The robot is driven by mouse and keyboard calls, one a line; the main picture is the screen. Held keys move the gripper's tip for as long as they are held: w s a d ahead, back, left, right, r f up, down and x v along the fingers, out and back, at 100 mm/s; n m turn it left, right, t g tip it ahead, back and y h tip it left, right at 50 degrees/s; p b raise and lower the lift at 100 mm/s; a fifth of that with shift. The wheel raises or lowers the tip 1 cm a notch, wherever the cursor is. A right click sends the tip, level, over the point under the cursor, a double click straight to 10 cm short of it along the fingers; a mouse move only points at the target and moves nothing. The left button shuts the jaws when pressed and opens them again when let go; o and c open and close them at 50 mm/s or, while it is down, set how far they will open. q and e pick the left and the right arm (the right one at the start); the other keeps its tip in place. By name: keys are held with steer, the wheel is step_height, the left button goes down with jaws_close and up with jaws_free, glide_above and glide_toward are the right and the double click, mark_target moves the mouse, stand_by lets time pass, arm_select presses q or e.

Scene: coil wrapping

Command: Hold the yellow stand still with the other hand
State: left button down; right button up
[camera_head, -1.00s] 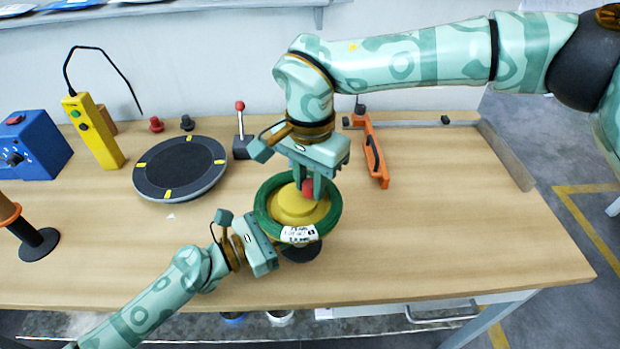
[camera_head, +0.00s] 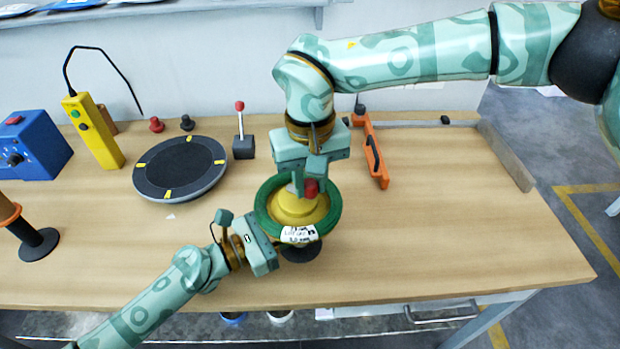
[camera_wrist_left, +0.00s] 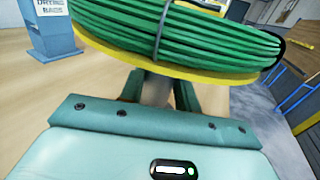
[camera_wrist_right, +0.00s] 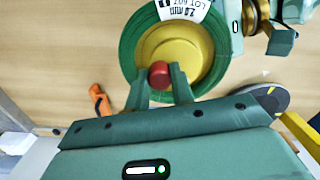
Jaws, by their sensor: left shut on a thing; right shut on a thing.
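The yellow stand (camera_head: 299,208) has a round yellow hub and a yellow plate (camera_wrist_left: 170,66) with a green coil (camera_head: 332,218) around it. A white label (camera_head: 300,234) is on the coil's near side. A red knob (camera_head: 311,188) stands on the hub. My right gripper (camera_head: 304,186), above the hub, is shut on the red knob, which also shows in the right wrist view (camera_wrist_right: 160,74). My left gripper (camera_head: 279,255) is low at the near left, shut on the stand's grey post (camera_wrist_left: 157,90) under the plate. The dark base (camera_head: 302,253) is mostly hidden.
A black turntable (camera_head: 180,167), a grey lever box (camera_head: 243,148) and a yellow pendant (camera_head: 92,130) stand to the left. A blue box (camera_head: 35,150) and dark spool post (camera_head: 35,240) are at far left. An orange tool (camera_head: 375,155) lies behind right. The right tabletop is clear.

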steer(key=shift+w+n, duration=0.1)
steer(key=shift+n, duration=2)
steer(key=o, duration=1)
